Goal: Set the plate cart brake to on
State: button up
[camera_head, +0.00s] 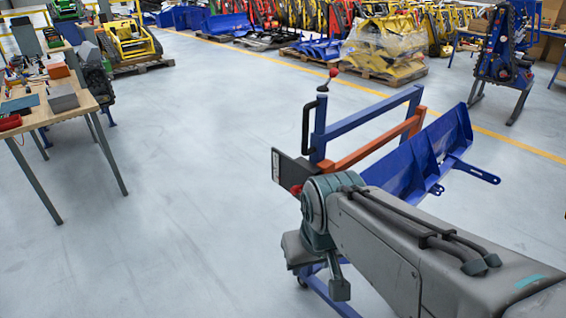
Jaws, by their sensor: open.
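The plate cart (364,112) stands right of centre, with a blue upright frame, an orange bar (375,144) and a long blue plate (425,155). A short lever with a red ball (333,72) sits on top of its left post, above a black handle (307,128). A dark panel (287,168) and a red knob (297,190) show at its lower left. I cannot tell which part is the brake. My gripper (322,270) is open and empty at the end of my grey arm, in front of the cart, below the red knob. My arm hides much of the cart's lower part.
A wooden workbench (85,105) with tools stands at the left. Pallets with yellow (385,55) and blue parts line the back, beyond a yellow floor line. A blue stand (505,50) is at the upper right. The grey floor (190,170) between bench and cart is clear.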

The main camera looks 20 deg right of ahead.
aim_at(334, 73)
jog(key=u, duration=0.2)
jog(key=i, duration=0.95)
jog(key=z, duration=0.55)
